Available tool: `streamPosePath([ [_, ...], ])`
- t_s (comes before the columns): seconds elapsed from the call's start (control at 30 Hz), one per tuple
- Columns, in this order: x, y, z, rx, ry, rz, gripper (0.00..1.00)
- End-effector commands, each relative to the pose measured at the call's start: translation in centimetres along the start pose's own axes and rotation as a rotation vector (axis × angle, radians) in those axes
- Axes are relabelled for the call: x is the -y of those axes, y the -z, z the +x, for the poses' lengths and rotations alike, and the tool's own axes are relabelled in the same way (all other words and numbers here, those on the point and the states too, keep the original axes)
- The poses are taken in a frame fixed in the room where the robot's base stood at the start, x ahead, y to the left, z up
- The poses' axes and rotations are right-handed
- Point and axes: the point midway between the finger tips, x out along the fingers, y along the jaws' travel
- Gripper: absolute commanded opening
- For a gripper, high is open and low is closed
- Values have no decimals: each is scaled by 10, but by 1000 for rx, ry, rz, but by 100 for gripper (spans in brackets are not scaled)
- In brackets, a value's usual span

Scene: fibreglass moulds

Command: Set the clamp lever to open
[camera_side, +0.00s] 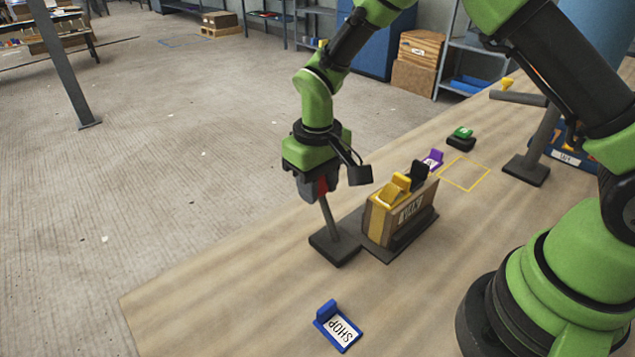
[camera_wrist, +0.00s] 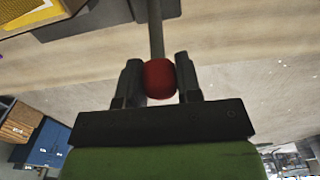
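The clamp lever is a grey rod (camera_side: 328,216) with a red knob (camera_wrist: 160,78). In the side view it rises from a dark base plate (camera_side: 335,249) on the bench and leans a little, its top toward the left. My gripper (camera_wrist: 160,80) is at the top of the lever, pointing down in the side view. In the wrist view its two fingers stand on either side of the knob and appear to touch it. In the side view the knob is mostly hidden by my gripper.
Right beside the lever stands a yellow and wooden block (camera_side: 378,222) with yellow and black clips on top. A purple tag (camera_side: 433,160), a green-topped block (camera_side: 461,139) and a yellow outline (camera_side: 464,187) are further back. The bench's left front is clear.

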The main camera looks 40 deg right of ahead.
Motion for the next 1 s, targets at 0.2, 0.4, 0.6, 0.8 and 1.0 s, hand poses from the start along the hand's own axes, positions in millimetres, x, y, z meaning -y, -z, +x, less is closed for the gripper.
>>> streamPosePath([
  [0.2, 0, 0, 0, 0, 0, 0, 0],
  [0.4, 0, -2, -2, 0, 0, 0, 0],
  [0.6, 0, -10, -6, 1, 0, -1, 0],
  [0.8, 0, -27, -10, 5, 0, 1, 0],
  [1.0, 0, -47, -12, 9, -1, 0, 0],
])
